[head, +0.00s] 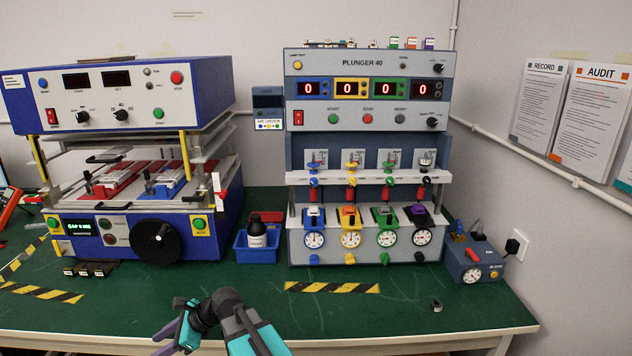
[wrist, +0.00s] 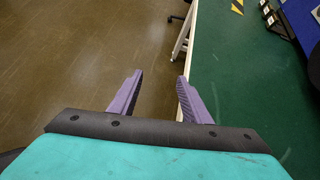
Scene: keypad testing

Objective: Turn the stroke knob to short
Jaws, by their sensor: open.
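The grey-blue PLUNGER 40 machine (head: 365,139) stands at the back right of the green bench. Its front panel has a black knob (head: 432,122) at the lower right and another dark knob (head: 437,68) above the displays. The lettering beside them is too small to read, so I cannot tell which is the stroke knob or where it points. My gripper (head: 168,343) is low at the front edge of the bench, well away from the machine. In the wrist view my gripper (wrist: 160,76) is open, with nothing between its purple fingers.
A blue-framed machine (head: 228,180) with its own knobs stands at the left. A blue bin (head: 256,257) holding a dark bottle sits between the machines. A small grey-blue box (head: 482,272) is at the right. The bench front (head: 400,322) is mostly clear, with a small dark part (head: 436,305).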

